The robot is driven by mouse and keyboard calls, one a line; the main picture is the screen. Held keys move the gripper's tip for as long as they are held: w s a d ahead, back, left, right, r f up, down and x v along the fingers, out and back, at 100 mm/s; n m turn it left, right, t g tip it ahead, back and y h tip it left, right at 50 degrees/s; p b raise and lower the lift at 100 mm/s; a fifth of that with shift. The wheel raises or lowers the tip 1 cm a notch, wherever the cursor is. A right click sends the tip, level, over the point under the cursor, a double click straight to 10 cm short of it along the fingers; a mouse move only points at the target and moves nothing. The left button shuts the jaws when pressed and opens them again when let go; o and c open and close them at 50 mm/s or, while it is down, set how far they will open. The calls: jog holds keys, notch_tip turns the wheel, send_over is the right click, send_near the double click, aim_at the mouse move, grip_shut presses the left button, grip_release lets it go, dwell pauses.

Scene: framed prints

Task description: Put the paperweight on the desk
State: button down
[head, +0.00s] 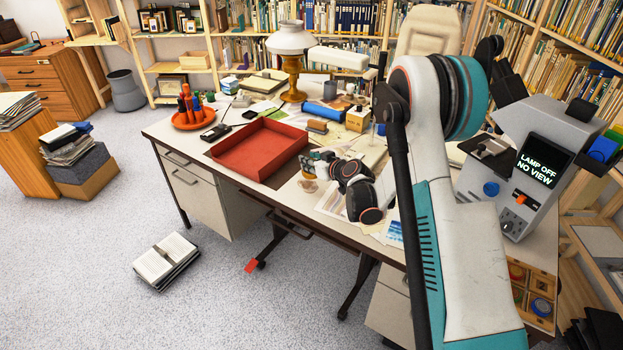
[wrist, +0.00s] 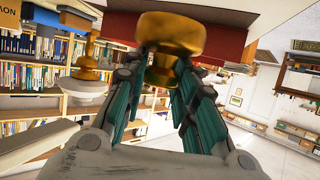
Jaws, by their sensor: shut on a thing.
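My gripper (head: 313,162) is at the front of the desk (head: 164,130), just right of the red tray. In the wrist view, its teal-sided fingers (wrist: 160,85) are closed around the narrow part of a brass-coloured, rounded object (wrist: 168,33), which I take to be the paperweight. Its wide, round end sticks out beyond the fingers. In the head view the paperweight (head: 308,171) shows only as a small brass patch at the fingertips. I cannot tell whether it touches the desk top.
The open red tray (head: 258,150) lies left of my gripper. A brass lamp (head: 291,70), papers, a blue roll (head: 322,114) and a red pen dish (head: 194,118) crowd the desk. A grey machine (head: 530,150) stands right. The desk's front-left corner has some bare room.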

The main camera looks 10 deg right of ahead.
aim_at(311, 174)
jog(key=shift+f+b, duration=0.9)
jog(key=shift+f, duration=1.75)
jog(key=shift+f, duration=0.15)
jog(key=c, duration=1.3)
grip_release()
